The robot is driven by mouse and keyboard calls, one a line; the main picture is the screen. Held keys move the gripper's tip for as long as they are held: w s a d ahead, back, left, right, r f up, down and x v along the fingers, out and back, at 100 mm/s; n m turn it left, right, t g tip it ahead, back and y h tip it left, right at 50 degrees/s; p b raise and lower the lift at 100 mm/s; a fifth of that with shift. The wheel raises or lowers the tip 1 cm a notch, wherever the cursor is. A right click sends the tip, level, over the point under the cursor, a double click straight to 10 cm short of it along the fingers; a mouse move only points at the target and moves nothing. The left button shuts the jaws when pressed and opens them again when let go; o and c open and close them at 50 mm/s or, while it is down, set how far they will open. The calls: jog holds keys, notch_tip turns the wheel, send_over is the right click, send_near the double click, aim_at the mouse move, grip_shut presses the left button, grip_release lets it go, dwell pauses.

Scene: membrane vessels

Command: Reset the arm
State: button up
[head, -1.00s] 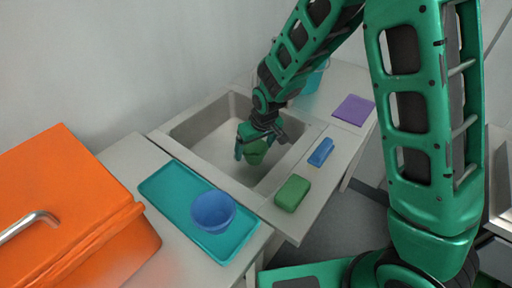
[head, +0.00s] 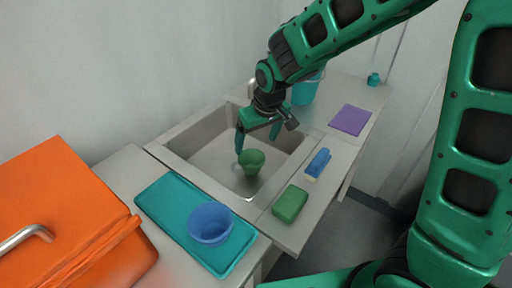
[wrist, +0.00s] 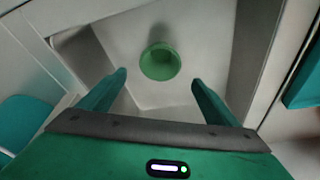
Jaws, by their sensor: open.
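My gripper (head: 258,146) is open and hangs over the sink (head: 213,165), its fingers spread and empty. In the wrist view the two fingers of my gripper (wrist: 158,82) show apart, with nothing between them. A green cup (head: 251,162) is in the sink below the fingers. It also shows in the wrist view as a green cup (wrist: 160,62) beyond the fingertips, apart from them. My arm reaches in from the right, bent down at the wrist.
A teal tray (head: 168,203) with a blue bowl (head: 210,224) on it lies left of the sink. An orange box (head: 65,215) stands at far left. A green sponge (head: 290,204), a blue brush (head: 318,163), a purple cloth (head: 351,120) and a teal bucket (head: 305,92) are on the counter.

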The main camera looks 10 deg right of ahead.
jog(key=shift+s+r, duration=0.15)
jog(key=shift+r, duration=0.4)
jog(key=shift+d, duration=0.1)
jog(key=s+d+r+m, duration=0.1)
jog(key=s+d+r, duration=0.1)
jog(key=d, duration=0.4)
jog(key=s+d+r+m, duration=0.1)
jog(key=s+d+r, duration=0.2)
jog(key=d, duration=0.3)
jog(key=s+d+r+m+t+h, duration=0.1)
jog(key=s+d+r+m, duration=0.1)
jog(key=d, duration=0.4)
jog(key=shift+s+r, duration=0.25)
jog(key=shift+s, duration=0.4)
jog(key=shift+s+r, duration=0.25)
jog(key=shift+s, duration=0.4)
jog(key=s+d+m+g, duration=0.2)
jog(key=s+d, duration=0.4)
jog(key=s, duration=0.3)
jog(key=s+d+f+m+g, duration=0.1)
jog(key=s+d+m, duration=0.4)
jog(key=s, duration=0.5)
jog(key=shift+d+f+g, duration=0.2)
jog(key=shift+d+g, duration=0.4)
jog(key=shift+d, duration=0.6)
